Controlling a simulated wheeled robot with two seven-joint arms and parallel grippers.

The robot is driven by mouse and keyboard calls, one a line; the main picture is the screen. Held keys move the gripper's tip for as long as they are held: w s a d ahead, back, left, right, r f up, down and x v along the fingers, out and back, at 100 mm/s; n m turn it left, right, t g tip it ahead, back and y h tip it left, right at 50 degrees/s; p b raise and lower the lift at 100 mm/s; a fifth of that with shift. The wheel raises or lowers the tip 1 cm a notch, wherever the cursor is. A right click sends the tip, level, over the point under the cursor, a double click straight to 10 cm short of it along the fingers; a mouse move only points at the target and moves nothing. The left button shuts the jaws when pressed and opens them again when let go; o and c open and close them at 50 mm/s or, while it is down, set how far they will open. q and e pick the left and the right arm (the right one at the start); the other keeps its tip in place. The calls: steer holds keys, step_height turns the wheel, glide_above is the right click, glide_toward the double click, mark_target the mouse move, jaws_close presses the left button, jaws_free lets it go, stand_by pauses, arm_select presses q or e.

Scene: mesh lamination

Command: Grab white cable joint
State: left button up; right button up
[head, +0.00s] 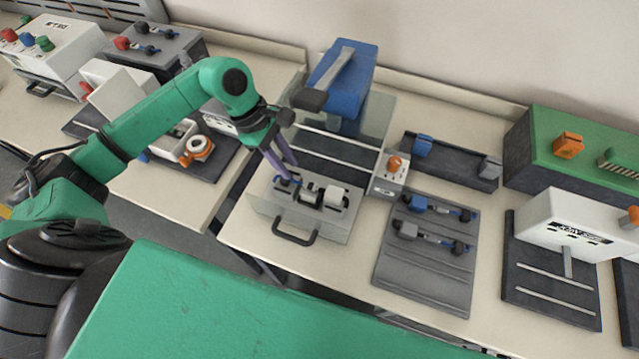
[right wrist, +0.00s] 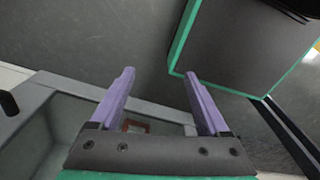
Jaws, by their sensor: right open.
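A white cable joint (head: 335,196) lies in the clear-walled drawer with a black handle, at its right side. A blue cable joint (head: 288,183) lies to its left in the same drawer. My left gripper (head: 290,170) reaches down from the left, its two purple fingers apart, over the blue joint and left of the white one. I see nothing between its fingers. My right gripper (right wrist: 158,76) is open and empty in the right wrist view, over dark floor.
A blue press (head: 340,85) stands behind the drawer (head: 268,210). A small white box with an orange knob (head: 391,172) stands to the drawer's right. A grey mat (head: 425,275) and a white machine (head: 560,225) are farther right. A gap separates the two tables.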

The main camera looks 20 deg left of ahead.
mark_target(297, 181)
arm_select(q)
steer(key=shift+p+x, duration=1.1)
steer(key=shift+p, duration=0.05)
steer(key=x, duration=0.2)
steer(key=shift+s+a+f, duration=0.1)
steer(key=shift+s+f, duration=0.05)
steer(key=shift+f, duration=0.4)
jaws_close()
arm_select(e)
steer(key=r, duration=0.2)
steer(key=w+r, duration=0.1)
steer(key=shift+d, duration=0.4)
arm_select(q)
steer(key=shift+r, duration=0.1)
arm_select(e)
steer(key=shift+f, duration=0.15)
